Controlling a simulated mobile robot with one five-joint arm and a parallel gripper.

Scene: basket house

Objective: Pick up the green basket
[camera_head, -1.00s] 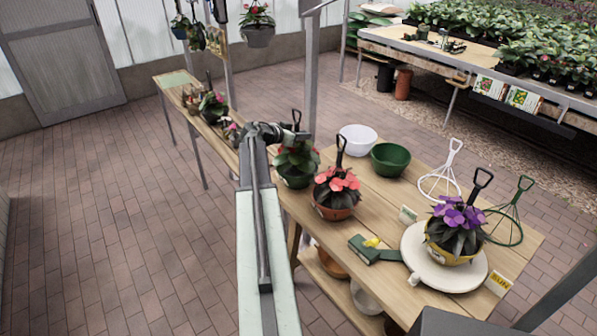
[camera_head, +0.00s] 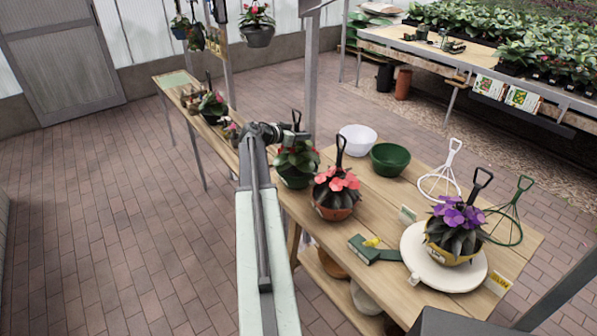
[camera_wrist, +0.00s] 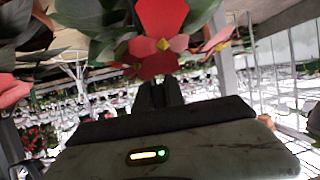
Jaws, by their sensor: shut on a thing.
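The green basket (camera_head: 296,179) is a dark green hanging pot with leaves, a few red flowers and a black upright handle. It is at the left end of the wooden table in the head view, upright. My gripper (camera_head: 293,133) is at its handle, just above the leaves, and is shut on it. The wrist view shows the shut fingers (camera_wrist: 158,95) with red flowers and green leaves close ahead. The exact grip on the handle is hidden. I cannot tell whether the pot touches the table.
A terracotta basket (camera_head: 337,212) with coral flowers stands close right of the green one. A white bowl (camera_head: 357,138), a green bowl (camera_head: 390,160) and a yellow basket (camera_head: 450,255) on a round stand (camera_head: 412,245) share the table. A metal post (camera_head: 311,80) rises just behind my gripper.

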